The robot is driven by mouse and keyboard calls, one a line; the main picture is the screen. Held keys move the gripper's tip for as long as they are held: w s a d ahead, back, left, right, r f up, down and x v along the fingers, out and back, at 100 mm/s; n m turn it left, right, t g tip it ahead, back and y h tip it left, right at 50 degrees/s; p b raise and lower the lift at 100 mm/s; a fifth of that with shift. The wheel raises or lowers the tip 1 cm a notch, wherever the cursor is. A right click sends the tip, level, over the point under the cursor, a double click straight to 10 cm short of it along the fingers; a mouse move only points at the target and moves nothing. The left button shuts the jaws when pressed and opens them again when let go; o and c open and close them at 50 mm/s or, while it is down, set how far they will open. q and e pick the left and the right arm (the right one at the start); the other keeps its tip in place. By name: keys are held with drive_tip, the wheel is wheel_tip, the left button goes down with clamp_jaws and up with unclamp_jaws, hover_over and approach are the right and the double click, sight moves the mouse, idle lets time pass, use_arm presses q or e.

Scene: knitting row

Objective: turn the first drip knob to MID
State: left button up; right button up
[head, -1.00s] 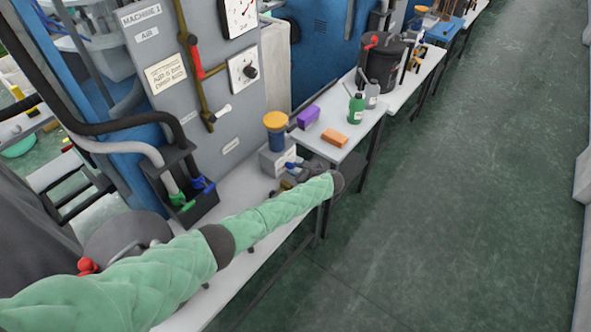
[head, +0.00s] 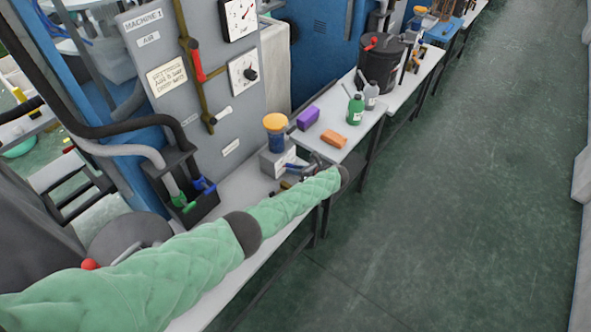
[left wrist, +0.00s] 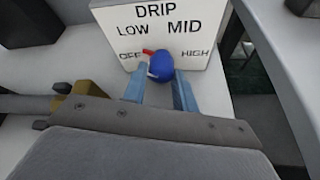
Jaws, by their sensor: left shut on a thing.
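The drip unit is a pale box (head: 271,165) with a yellow-topped blue cup (head: 276,131) on it, on the bench by machine 1. In the left wrist view its white face (left wrist: 190,20) reads DRIP, OFF, LOW, MID, HIGH. The blue knob (left wrist: 161,67) sits below the words, and its red pointer (left wrist: 148,51) points up and left, by the end of OFF. My left gripper (left wrist: 160,82) is shut on the knob, with one blue finger on each side. In the head view the gripper (head: 300,165) is small at the box's front. My right gripper is not in view.
A brass fitting (left wrist: 88,78) lies close left of my gripper. On the side table stand a purple block (head: 308,117), an orange block (head: 334,139) and a green bottle (head: 355,109). A black holder (head: 200,205) with green and blue handles stands left. The floor at right is clear.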

use_arm(q)
drive_tip(key=shift+m, duration=0.3)
drive_tip(key=shift+m+g, duration=0.3)
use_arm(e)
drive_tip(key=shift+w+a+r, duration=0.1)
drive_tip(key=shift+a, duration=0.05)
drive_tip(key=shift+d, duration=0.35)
use_arm(q)
drive_tip(key=o, duration=1)
drive_tip(key=shift+c, duration=0.2)
drive_tip(key=shift+w, duration=0.1)
drive_tip(key=shift+d, duration=0.15)
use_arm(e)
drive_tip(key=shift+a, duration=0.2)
